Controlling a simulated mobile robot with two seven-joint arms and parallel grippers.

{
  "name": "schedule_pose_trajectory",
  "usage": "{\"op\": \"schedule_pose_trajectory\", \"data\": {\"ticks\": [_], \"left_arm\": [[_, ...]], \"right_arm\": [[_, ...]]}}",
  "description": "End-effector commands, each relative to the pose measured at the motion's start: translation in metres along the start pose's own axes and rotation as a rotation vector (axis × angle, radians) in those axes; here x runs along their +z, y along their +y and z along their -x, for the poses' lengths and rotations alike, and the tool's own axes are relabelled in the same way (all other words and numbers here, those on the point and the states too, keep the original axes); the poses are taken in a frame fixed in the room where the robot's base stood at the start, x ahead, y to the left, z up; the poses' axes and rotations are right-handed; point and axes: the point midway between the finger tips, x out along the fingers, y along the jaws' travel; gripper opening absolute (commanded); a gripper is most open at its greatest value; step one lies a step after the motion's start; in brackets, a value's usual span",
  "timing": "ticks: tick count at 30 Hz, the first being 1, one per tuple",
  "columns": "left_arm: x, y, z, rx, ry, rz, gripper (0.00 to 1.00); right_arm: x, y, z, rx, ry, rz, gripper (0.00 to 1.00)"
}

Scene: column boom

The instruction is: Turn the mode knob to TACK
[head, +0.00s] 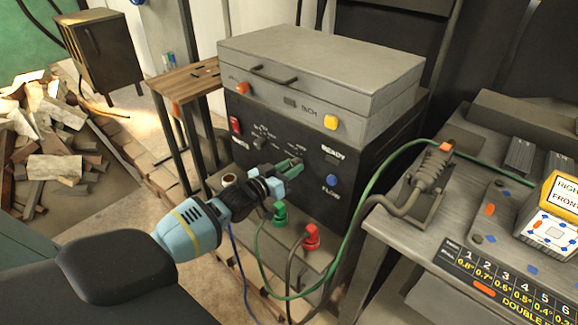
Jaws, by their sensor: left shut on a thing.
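The dark control panel (318,176) is on the front of the welding machine, below its grey lid box. My left gripper (293,165) is at the middle of this panel, shut on what seems to be the mode knob. The fingers cover most of that knob, so its pointer and setting cannot be read. Small white markings and a small dark control (260,143) show just up and left of the fingers. My right gripper is not in view.
A red switch (235,125) and a blue button (333,180) flank the gripper. Green (280,213) and red (311,237) connectors with cables stand below. A grey bench (400,235) with a cabled torch (432,168) is at right. Firewood (55,135) lies at far left.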

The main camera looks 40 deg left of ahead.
Motion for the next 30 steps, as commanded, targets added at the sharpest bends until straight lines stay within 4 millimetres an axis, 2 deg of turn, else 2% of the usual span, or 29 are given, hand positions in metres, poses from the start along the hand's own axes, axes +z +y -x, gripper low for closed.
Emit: {"op": "schedule_pose_trajectory", "data": {"ticks": [12, 26, 27, 30], "left_arm": [[0.0001, 0.0006, 0.0001, -0.004, -0.004, -0.159, 0.07], [0.0007, 0.0005, 0.0002, -0.004, -0.005, -0.172, 0.07], [0.0007, 0.0005, 0.0002, -0.004, -0.005, -0.172, 0.33], [0.0006, 0.0005, 0.0001, -0.004, -0.005, -0.172, 0.46]], "right_arm": [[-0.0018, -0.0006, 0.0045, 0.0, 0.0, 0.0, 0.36], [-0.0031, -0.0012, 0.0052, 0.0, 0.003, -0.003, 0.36], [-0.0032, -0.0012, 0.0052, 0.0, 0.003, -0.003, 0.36], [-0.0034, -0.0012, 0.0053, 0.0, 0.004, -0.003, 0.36]]}}
